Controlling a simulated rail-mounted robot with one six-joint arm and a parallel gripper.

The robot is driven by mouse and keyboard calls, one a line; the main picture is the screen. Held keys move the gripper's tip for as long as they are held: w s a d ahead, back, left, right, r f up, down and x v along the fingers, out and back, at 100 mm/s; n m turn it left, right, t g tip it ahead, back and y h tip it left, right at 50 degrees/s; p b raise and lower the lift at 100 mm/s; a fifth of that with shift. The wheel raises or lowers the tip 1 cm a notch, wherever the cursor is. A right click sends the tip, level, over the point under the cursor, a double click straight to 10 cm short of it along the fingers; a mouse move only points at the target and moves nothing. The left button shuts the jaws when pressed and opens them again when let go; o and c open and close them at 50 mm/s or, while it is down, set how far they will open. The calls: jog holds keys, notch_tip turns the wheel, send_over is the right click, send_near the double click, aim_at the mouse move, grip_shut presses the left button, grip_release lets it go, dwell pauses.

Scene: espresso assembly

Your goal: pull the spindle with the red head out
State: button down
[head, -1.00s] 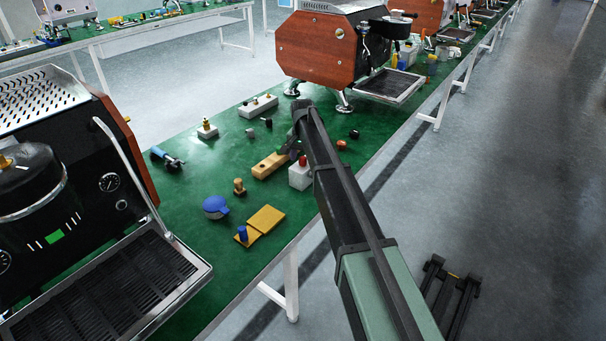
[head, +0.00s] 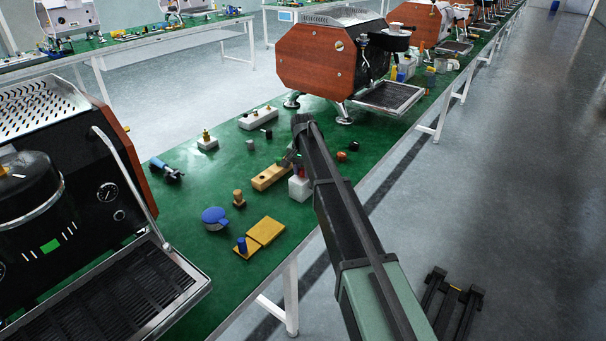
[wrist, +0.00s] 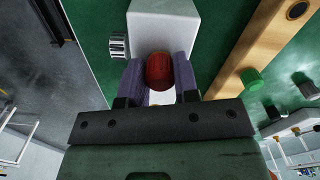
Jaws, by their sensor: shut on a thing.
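The red head (wrist: 159,71) of the spindle sits between the two fingers of my gripper (wrist: 160,82) in the wrist view. The fingers are shut on it, one on each side. A white block (wrist: 165,22) with a small knurled metal knob (wrist: 118,46) on its side lies right behind the red head. In the head view the white block (head: 299,189) stands near the table's front edge, with my gripper above it. My arm and fingers hide most of the red head there. I cannot tell how far the spindle sits in the block.
A wooden block (head: 271,177) lies beside the white block, with a green knob (wrist: 251,78) near it. A blue round part (head: 214,217), yellow plates (head: 265,231) and dark knobs (head: 354,146) lie around. Espresso machines (head: 331,60) stand at both ends of the green table.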

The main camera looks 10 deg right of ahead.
jog(key=shift+r+p, duration=0.9)
jog(key=shift+r, duration=0.05)
jog(key=shift+r+p, duration=1.5)
notch_tip(320, 180, up, 3)
jog(key=p, duration=0.3)
jog(key=shift+r, duration=0.1)
